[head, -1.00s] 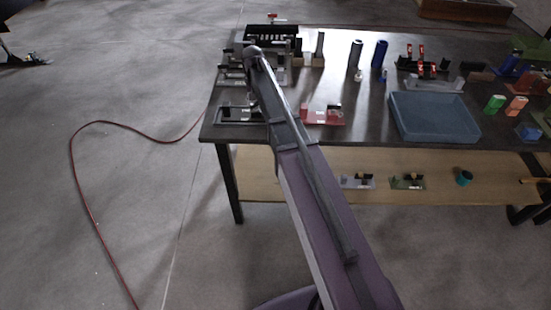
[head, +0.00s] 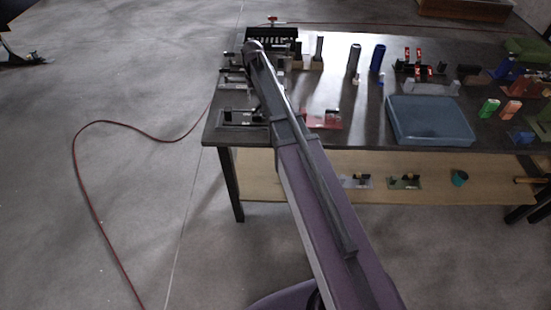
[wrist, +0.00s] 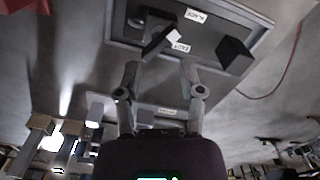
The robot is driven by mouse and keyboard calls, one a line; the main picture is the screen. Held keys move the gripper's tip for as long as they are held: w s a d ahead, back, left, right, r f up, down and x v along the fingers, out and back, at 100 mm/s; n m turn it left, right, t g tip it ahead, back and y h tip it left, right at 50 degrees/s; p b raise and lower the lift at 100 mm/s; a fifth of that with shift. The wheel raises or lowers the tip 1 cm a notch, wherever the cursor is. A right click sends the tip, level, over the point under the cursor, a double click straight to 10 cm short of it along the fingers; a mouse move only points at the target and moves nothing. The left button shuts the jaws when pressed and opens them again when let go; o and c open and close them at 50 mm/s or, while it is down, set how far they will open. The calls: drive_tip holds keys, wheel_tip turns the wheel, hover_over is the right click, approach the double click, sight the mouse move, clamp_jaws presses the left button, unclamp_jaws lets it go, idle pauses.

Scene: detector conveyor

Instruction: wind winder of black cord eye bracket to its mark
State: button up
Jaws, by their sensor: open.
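The black cord eye bracket (head: 240,117) sits at the table's front left corner in the head view. In the wrist view, its grey plate (wrist: 212,58) carries a dark block (wrist: 234,54), a dark curved piece and a short bar with a pale end, seemingly the winder (wrist: 160,42). White labels lie beside it; I cannot tell which feature is the mark. My gripper (wrist: 158,70) is open and empty, its two fingertips apart just short of the bar. In the head view my arm hides most of the gripper.
The dark table (head: 350,90) holds a red bracket (head: 322,118) to the right, a blue tray (head: 430,140), several upright cylinders and a black rack (head: 271,33) at the back. More brackets stand behind the black one. A red cable lies on the floor at left.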

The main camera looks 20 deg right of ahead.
sight(256, 107)
drive_tip(key=shift+r+p, duration=4.3)
drive_tip(key=shift+r, duration=0.35)
drive_tip(key=s+f+b, duration=0.4)
drive_tip(key=s, duration=0.5)
drive_tip(key=s+f+b, duration=0.5)
drive_tip(key=s, duration=0.5)
drive_tip(key=s+f+b, duration=0.5)
drive_tip(key=s, duration=0.5)
drive_tip(key=shift+a+m, duration=0.3)
drive_tip(key=shift+o, duration=0.5)
drive_tip(key=shift+a, duration=0.1)
